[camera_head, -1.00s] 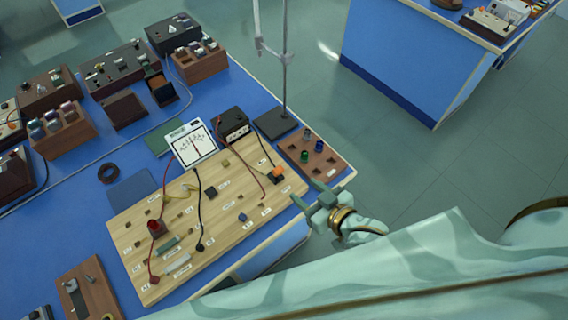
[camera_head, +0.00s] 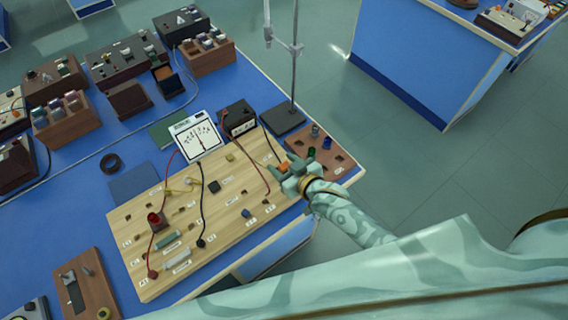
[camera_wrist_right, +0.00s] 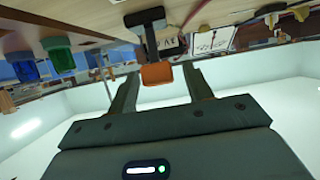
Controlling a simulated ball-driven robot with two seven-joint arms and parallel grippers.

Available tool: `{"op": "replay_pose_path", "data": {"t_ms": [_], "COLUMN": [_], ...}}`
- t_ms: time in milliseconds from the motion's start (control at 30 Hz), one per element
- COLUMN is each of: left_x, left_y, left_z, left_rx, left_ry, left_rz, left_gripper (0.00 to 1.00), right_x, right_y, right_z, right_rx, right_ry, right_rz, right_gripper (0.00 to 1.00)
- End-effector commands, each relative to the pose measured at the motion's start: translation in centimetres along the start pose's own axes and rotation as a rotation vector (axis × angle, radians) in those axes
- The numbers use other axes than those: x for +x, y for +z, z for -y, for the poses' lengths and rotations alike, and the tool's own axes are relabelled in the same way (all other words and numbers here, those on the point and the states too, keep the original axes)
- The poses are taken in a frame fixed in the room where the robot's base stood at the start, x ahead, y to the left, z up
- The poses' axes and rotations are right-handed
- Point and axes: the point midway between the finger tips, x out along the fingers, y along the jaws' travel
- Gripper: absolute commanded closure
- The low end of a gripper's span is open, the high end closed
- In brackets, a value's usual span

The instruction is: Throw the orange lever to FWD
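The orange lever (camera_head: 282,168) stands at the right end of the wooden circuit board (camera_head: 226,204). In the right wrist view, its orange handle (camera_wrist_right: 157,74) hangs on a dark stem from a dark mount, as that view is upside down. My right gripper (camera_head: 291,168) is at the lever and partly hides it in the head view. In the right wrist view my right gripper (camera_wrist_right: 160,88) is open, its fingers apart on either side of the handle, with gaps showing. The FWD marking cannot be read. My left gripper is out of view.
A brown tray (camera_head: 338,171) with green and blue pieces lies just beyond my right gripper. A stand with a rod (camera_head: 295,70) and a black box (camera_head: 238,118) are behind.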

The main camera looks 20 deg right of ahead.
Motion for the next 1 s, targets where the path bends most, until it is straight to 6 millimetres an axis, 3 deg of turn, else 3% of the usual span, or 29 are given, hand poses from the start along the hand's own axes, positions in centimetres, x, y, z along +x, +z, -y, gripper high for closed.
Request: {"op": "replay_pose_path", "data": {"t_ms": [33, 133, 167, 533, 833, 867, 900, 933, 1000], "left_x": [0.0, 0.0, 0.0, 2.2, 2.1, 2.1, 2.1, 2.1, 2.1], "left_y": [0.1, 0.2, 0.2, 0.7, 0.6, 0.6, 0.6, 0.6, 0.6], "left_z": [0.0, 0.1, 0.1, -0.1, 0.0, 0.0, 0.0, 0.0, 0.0], "left_rx": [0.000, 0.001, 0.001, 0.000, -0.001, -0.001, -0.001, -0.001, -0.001], "left_ry": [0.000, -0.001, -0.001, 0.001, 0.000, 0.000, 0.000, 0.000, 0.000], "left_rz": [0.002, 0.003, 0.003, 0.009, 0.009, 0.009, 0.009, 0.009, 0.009], "left_gripper": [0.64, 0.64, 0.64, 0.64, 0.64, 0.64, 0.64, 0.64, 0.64], "right_x": [0.0, 0.0, 0.0, -0.5, -0.8, -0.8, -0.8, -0.8, -0.8], "right_y": [0.0, 0.0, 0.0, 1.1, 0.8, 0.8, 0.8, 0.8, 0.8], "right_z": [0.0, 0.0, 0.0, 0.0, 0.0, 0.0, 0.0, 0.0, 0.0], "right_rx": [0.000, 0.000, 0.000, 0.002, 0.000, 0.000, 0.000, 0.000, 0.000], "right_ry": [0.000, 0.000, 0.000, 0.000, 0.000, 0.000, 0.000, 0.000, 0.000], "right_rz": [0.000, 0.000, 0.000, -0.140, -0.160, -0.160, -0.159, -0.160, -0.160], "right_gripper": [0.63, 0.91, 0.94, 0.94, 0.94, 0.68, 0.57, 0.49, 0.49]}}
